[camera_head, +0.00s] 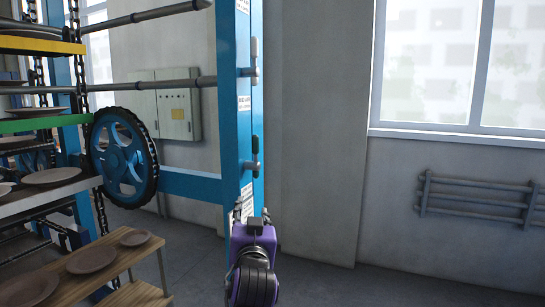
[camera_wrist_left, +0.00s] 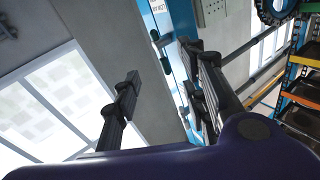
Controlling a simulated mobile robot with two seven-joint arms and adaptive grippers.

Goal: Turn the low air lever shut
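My right gripper is not in view.
The plate rack with a blue wheel (camera_head: 124,157), chains and several plates stands to the left. A wooden shelf (camera_head: 118,270) holds plates at lower left. A wall rail (camera_head: 475,195) hangs under the window at right. The floor right of the post is clear.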

